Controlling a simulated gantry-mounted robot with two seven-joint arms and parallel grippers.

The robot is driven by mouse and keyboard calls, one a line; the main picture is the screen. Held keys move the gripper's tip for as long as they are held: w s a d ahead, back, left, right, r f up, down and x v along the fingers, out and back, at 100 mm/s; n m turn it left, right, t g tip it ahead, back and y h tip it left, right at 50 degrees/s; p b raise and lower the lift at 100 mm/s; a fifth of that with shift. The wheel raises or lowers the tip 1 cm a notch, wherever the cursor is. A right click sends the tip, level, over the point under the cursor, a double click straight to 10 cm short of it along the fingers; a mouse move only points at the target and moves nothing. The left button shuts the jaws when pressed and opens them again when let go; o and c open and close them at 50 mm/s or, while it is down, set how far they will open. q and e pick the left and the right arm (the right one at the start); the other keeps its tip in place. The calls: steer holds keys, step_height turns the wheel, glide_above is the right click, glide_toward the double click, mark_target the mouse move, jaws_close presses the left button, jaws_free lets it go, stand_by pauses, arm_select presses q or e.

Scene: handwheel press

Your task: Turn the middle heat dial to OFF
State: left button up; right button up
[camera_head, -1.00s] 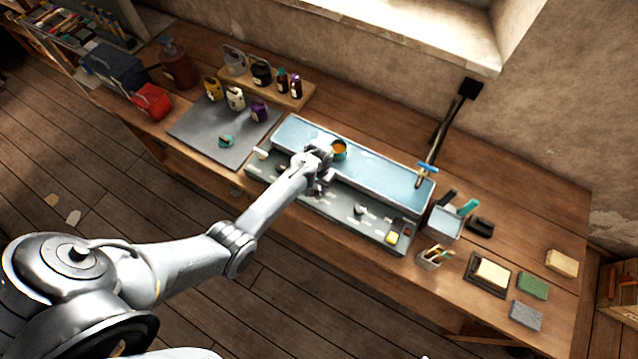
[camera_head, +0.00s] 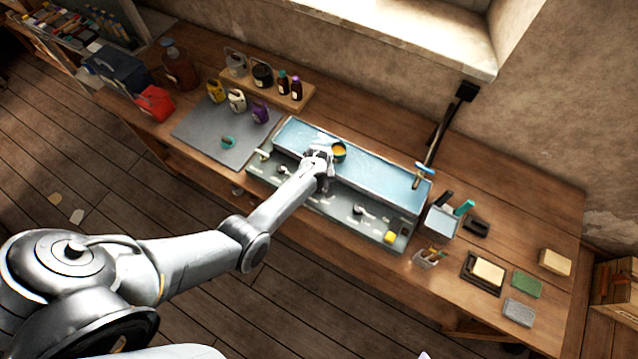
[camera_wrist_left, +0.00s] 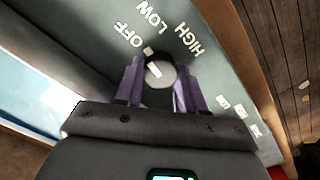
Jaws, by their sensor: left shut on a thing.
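The heat dial (camera_wrist_left: 158,80) is a dark round knob with a short white pointer line, on the grey front panel (camera_wrist_left: 215,70). In the left wrist view the words OFF (camera_wrist_left: 129,35), LOW (camera_wrist_left: 153,13) and HIGH (camera_wrist_left: 188,39) curve around it. My left gripper (camera_wrist_left: 157,88) is shut on the dial, one purple finger on each side. The pointer line is tilted, with its upper end toward the small pale mark by OFF. In the head view my left gripper (camera_head: 320,172) is at the panel and hides the dial it holds. My right gripper is out of view.
A long blue water trough (camera_head: 385,181) lies behind the panel, with an orange-filled teal cup (camera_head: 339,152) close to my gripper. Bottles stand at the back left.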

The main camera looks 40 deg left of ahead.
arm_select(q)
steer(key=shift+n, duration=0.7)
steer(key=o, duration=1)
steer(key=shift+o, duration=0.2)
